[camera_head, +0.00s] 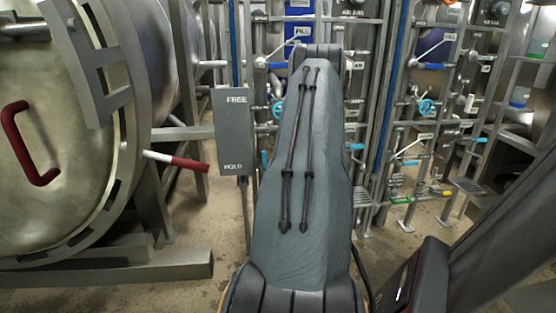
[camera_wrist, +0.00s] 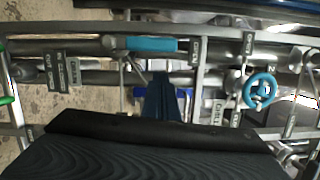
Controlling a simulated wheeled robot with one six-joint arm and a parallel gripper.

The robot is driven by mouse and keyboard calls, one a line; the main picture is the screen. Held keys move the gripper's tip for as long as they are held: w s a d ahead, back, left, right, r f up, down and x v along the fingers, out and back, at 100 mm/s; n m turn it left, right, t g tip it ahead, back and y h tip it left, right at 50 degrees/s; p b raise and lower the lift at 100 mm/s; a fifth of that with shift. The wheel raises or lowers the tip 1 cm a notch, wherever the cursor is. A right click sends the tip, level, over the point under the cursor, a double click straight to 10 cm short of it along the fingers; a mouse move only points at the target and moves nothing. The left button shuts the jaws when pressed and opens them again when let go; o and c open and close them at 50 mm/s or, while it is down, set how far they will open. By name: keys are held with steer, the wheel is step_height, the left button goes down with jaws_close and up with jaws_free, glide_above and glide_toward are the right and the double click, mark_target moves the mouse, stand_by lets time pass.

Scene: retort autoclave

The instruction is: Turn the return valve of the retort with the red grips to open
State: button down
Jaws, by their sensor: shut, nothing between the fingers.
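The retort with the red grips (camera_head: 60,80) stands at the left of the head view, with a curved red grip (camera_head: 28,145) on its round door. My gripper (camera_wrist: 162,88) shows in the wrist view as a dark tapered shape, shut and empty, over the pipework. A light-blue lever grip (camera_wrist: 152,45) lies level just above it in that picture. A darker blue bar (camera_wrist: 142,92) is partly hidden behind the gripper. I cannot read which of these handles is labelled as the return valve. In the head view my arm hides the gripper and the pipes behind it.
A blue handwheel (camera_wrist: 259,90) is right of the gripper, among grey pipes and label plates. A red and white lever (camera_head: 177,161) sticks out beside a FREE/HOLD plate (camera_head: 232,130). More pipe racks (camera_head: 440,100) stand at the right. Bare floor shows at lower left.

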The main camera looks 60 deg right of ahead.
steer(key=d+p+v, duration=0.1)
steer(key=p+v, duration=0.1)
steer(key=v, duration=0.8)
steer(key=shift+s+a, duration=0.15)
steer(key=shift+s, duration=0.3)
steer(key=shift+r, duration=0.1)
